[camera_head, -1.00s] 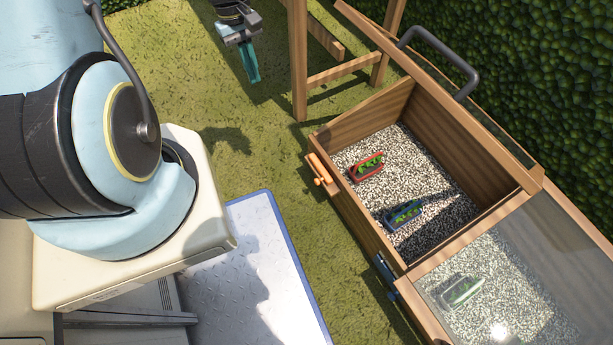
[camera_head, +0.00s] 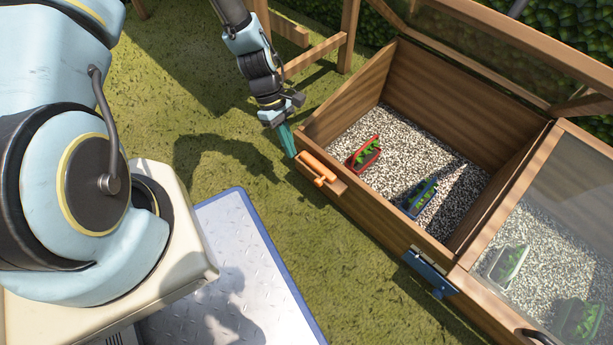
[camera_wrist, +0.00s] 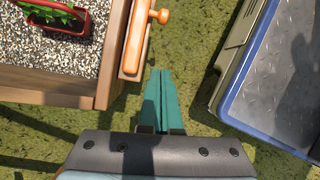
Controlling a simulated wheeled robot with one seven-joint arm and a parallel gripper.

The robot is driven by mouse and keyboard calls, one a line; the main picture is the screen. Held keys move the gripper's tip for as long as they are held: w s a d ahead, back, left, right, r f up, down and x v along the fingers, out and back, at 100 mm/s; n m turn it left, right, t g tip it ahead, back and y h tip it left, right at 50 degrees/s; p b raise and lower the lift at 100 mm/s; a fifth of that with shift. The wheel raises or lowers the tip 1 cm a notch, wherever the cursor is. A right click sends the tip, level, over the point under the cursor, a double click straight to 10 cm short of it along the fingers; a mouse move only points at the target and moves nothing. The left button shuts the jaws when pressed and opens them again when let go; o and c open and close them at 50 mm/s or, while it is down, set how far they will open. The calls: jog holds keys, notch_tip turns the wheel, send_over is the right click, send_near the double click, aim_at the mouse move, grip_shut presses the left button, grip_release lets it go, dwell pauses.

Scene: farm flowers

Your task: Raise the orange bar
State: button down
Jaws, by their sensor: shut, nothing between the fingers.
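The orange bar (camera_head: 319,168) is a short wooden-looking piece on the outer front wall of the wooden planter box, near its left corner. In the wrist view the orange bar (camera_wrist: 136,36) shows at the top, with a rounded knob beside it. My gripper (camera_head: 288,145) has teal fingers, shut and empty, just left of the box corner and short of the bar. In the wrist view my gripper (camera_wrist: 158,80) points up the picture toward the bar's lower end, with a small gap seeming to lie between them.
The box holds gravel with a red planter (camera_head: 364,154) and a blue planter (camera_head: 419,197). A blue latch (camera_head: 430,272) sits farther right on the front wall. The left glass lid (camera_head: 520,45) is raised; the right one (camera_head: 560,240) is down. Open grass lies before the box.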

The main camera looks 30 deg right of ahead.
aim_at(314, 170)
jog(key=a+b+x, duration=0.1)
jog(key=b+x, duration=0.3)
jog(key=x, duration=0.6)
jog(key=s+d+r, duration=0.1)
jog(key=s+d+r+b, duration=0.1)
jog(key=r, duration=0.1)
jog(key=shift+s+d, duration=0.2)
jog(key=shift+s, duration=0.05)
jog(key=shift+r, duration=0.1)
